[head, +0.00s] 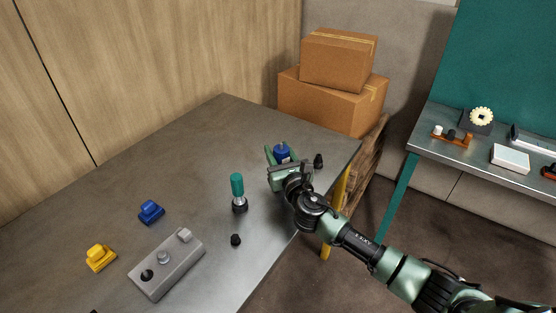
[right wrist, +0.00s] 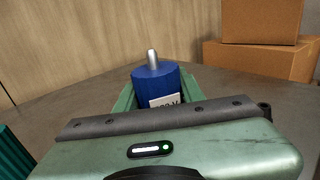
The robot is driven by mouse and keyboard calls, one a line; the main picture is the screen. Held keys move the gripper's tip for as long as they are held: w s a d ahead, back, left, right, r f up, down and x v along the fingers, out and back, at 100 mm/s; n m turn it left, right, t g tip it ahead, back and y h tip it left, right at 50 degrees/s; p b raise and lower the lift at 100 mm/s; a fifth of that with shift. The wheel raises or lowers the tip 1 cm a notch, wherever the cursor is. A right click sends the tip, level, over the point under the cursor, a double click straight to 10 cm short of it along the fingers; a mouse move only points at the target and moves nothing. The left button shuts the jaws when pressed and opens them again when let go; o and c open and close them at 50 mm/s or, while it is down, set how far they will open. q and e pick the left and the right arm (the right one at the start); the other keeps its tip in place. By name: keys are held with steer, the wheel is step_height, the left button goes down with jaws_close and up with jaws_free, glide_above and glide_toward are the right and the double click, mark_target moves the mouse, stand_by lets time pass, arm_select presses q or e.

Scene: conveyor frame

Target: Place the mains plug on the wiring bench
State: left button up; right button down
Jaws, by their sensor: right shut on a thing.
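My right gripper (head: 280,164) is over the far right part of the large grey table (head: 190,150). It is shut on a blue cylinder (head: 281,153), which also shows between the green fingers in the right wrist view (right wrist: 155,84). The cylinder stands upright, with a metal pin on top and a white label, partly hidden. I cannot tell for sure whether it is the mains plug. A blue block-like piece (head: 151,212) and a yellow one (head: 101,258) lie on the table. No sign marks which surface is the wiring bench. My left gripper is out of view.
A teal-topped cylinder (head: 238,190), small black knobs (head: 236,240) (head: 318,161) and a grey control box (head: 168,265) are on the table. Cardboard boxes (head: 330,103) stand behind. At right, across a floor gap, a teal-legged bench (head: 475,160) holds several items.

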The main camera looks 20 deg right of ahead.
steer(key=shift+f, duration=1)
steer(key=shift+f, duration=0.15)
steer(key=c, duration=0.9)
jaws_free()
steer(key=s, duration=1.2)
steer(key=shift+r, duration=0.2)
